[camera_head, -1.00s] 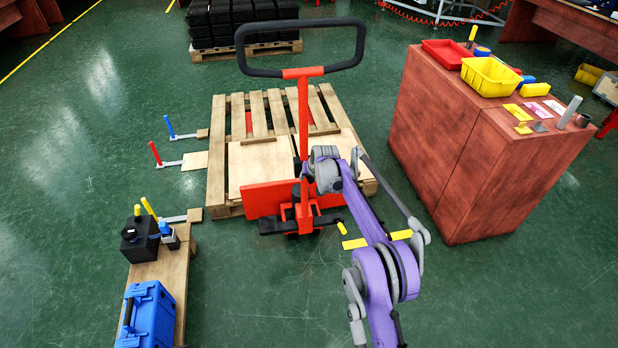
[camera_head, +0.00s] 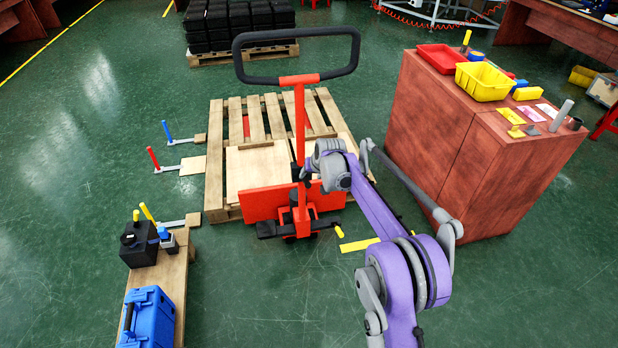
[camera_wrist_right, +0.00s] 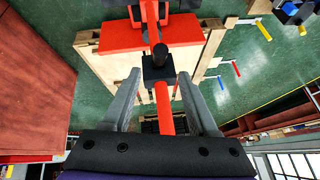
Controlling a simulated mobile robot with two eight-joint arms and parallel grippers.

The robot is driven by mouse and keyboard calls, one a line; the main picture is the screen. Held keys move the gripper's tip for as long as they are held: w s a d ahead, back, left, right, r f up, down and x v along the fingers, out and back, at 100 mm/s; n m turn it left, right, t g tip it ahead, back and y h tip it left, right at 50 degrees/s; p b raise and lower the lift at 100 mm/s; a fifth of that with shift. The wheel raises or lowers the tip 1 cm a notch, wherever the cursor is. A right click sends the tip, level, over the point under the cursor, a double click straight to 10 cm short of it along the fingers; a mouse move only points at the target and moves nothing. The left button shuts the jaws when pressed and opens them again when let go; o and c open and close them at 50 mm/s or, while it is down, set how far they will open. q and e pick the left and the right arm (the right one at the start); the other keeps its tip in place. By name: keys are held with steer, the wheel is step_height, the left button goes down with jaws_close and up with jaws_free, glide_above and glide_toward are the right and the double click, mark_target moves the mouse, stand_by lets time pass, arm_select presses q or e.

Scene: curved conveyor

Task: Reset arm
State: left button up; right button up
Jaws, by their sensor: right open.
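My right arm, purple and grey, comes in from the lower right in the head view. Its gripper (camera_head: 308,171) is beside the red upright shaft of the pallet jack (camera_head: 300,130); the fingers are hard to make out there. In the right wrist view the two grey fingers (camera_wrist_right: 161,76) are spread apart. The red shaft and a black block (camera_wrist_right: 158,66) on it show in the gap between them; I cannot tell whether they touch. My left gripper is in neither view.
The jack stands at a wooden pallet (camera_head: 216,150). A reddish wooden cabinet (camera_head: 430,125) with bins on top is close on the right. A low bench (camera_head: 172,275) with a blue case (camera_head: 148,318) is at lower left. Green floor is open between.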

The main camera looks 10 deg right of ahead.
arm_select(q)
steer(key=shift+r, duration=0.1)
arm_select(e)
steer(key=shift+s+r, duration=0.35)
steer(key=shift+r, duration=0.15)
steer(key=s+r, duration=0.5)
steer(key=s, duration=0.6)
steer(key=s+r, duration=0.4)
steer(key=s, duration=0.6)
steer(key=s+d+f+n+g+h, duration=0.1)
steer(key=s+f, duration=0.2)
steer(key=s, duration=1.1)
steer(key=s+f+n+g, duration=0.1)
steer(key=s+f, duration=0.2)
steer(key=s, duration=1)
arm_select(q)
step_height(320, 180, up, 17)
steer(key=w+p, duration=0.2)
steer(key=p, duration=1.3)
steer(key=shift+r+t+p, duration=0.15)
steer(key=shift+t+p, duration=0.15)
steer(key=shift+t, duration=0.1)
arm_select(e)
step_height(320, 180, up, 17)
steer(key=w+t, duration=0.1)
steer(key=shift+w+f, duration=0.15)
steer(key=shift+w, duration=0.05)
